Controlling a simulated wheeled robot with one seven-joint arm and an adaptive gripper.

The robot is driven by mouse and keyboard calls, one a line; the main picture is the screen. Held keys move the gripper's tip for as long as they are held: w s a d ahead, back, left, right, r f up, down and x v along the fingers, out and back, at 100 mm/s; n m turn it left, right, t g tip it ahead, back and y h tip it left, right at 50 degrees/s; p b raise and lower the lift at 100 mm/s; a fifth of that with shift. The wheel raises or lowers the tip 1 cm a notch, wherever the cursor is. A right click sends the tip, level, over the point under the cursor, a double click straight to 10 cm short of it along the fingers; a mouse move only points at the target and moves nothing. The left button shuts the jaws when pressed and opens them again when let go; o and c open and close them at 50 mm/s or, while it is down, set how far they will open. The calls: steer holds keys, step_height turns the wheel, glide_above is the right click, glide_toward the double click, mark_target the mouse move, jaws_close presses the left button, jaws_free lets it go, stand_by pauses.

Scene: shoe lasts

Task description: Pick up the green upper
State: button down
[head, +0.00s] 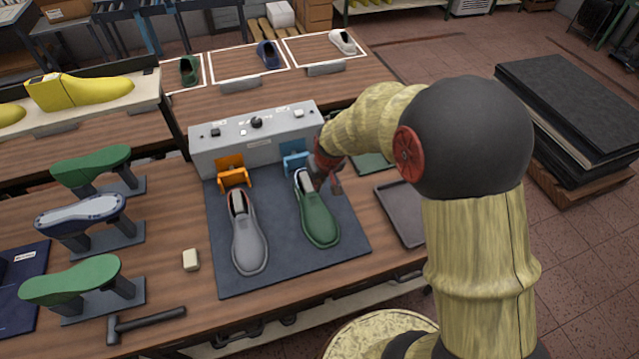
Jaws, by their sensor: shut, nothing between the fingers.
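A green upper (319,217) lies on the dark mat (285,270), to the right of a grey upper (248,238). Its toe points towards the front, and a pale patch shows at its opening near the blue clamp (295,162). My gripper (334,184) is at the heel end of the green upper, on its right side, and is shut with nothing held. The fingertips are small and partly dark here, so I cannot tell whether they touch the upper. Another green shoe (189,70) sits on the far table.
A grey control box (255,135) with an orange clamp (233,171) stands behind the mat. A grey tray (402,212) lies to the right. Green and blue lasts on stands (90,270), a hammer (145,323) and a pale block (191,260) are at left.

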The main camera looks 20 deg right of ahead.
mark_target(314, 205)
steer(key=x, duration=0.8)
steer(key=shift+f+b, duration=0.2)
steer(key=shift+b, duration=0.2)
steer(key=shift+s, duration=1.05)
